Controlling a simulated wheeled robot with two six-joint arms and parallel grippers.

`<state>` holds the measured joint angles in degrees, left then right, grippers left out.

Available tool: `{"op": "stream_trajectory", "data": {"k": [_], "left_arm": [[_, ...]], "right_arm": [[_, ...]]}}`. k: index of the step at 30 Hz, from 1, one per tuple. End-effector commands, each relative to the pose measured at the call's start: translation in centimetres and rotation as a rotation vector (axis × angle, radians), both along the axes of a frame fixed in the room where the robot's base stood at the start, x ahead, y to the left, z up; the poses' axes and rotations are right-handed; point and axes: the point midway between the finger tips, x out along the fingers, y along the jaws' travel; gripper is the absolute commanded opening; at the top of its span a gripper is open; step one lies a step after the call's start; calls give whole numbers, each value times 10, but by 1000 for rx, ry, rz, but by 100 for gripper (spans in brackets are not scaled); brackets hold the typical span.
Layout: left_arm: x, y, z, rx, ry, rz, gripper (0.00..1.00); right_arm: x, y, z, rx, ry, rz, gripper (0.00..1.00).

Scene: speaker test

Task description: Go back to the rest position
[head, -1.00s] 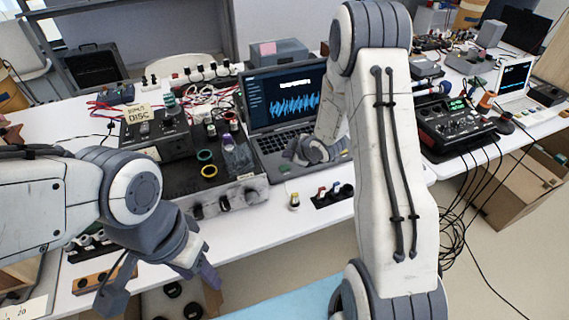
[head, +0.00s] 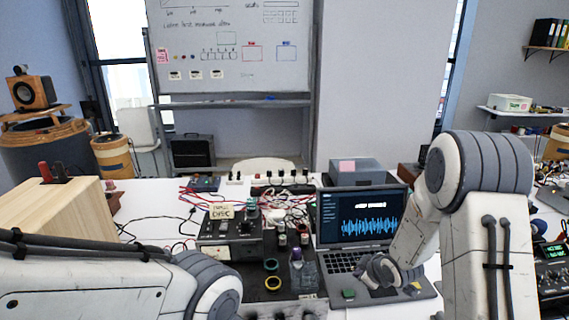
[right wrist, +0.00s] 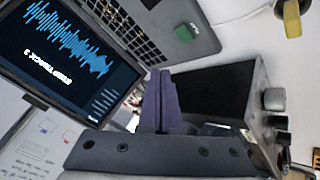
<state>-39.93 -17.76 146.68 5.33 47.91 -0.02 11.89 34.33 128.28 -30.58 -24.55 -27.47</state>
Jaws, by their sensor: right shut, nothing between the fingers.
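My right arm comes in from the right in the head view, and its gripper (head: 376,273) is low over the keyboard side of the open laptop (head: 362,216). In the right wrist view the purple fingers of this gripper (right wrist: 160,98) are together with nothing between them. The laptop screen (right wrist: 75,52) and a black box (right wrist: 215,95) show behind them. I cannot tell whether the gripper touches the laptop. My left arm crosses the lower left of the head view; its gripper is out of the picture.
Left of the laptop stands black equipment (head: 228,238) with cables and a paper label. A wooden box (head: 60,205) is close to my left arm. A grey case (head: 356,172) stands behind the laptop. Black audio gear (head: 552,275) is at the right edge.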

Motion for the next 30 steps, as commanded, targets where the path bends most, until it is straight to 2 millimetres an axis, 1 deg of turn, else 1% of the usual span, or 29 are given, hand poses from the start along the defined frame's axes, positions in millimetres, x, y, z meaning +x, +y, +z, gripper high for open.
{"op": "stream_trajectory", "data": {"k": [1,2,3,5,6,11,12,14,15,17,18,20,21,23,24,27,30], "left_arm": [[0,0,0,0,0,0,50],[0,0,0,0,0,0,50],[0,0,0,0,0,0,50],[0,0,0,0,0,0,50],[0,0,0,0,0,0,50],[0,0,0,0,0,0,50],[0,0,0,0,0,0,50],[0,0,0,0,0,0,50],[0,0,0,0,0,0,50],[0,0,0,0,0,0,50],[0,0,0,0,0,0,50],[0,0,0,0,0,0,50],[0,0,0,0,0,0,50],[0,0,0,0,0,0,50],[0,0,0,0,0,0,50],[0,0,0,0,0,0,50],[0,0,0,0,0,0,50]], "right_arm": [[-14,3,17,18,39,-77,0],[-25,4,24,34,71,-135,0],[-42,7,32,59,116,-215,0],[-69,12,43,102,183,-331,0],[-87,16,49,130,226,-402,0],[-159,38,68,242,385,-646,0],[-176,45,72,270,423,-700,0],[-204,55,77,312,483,-778,0],[-206,73,80,288,501,-711,0],[-215,94,87,264,527,-637,0],[-224,107,92,248,546,-590,0],[-238,127,99,223,575,-519,0],[-249,138,103,206,594,-471,0],[-267,155,111,177,621,-398,0],[-279,163,115,158,639,-351,0],[-306,179,124,116,678,-253,0],[-325,186,129,86,702,-191,0]]}}
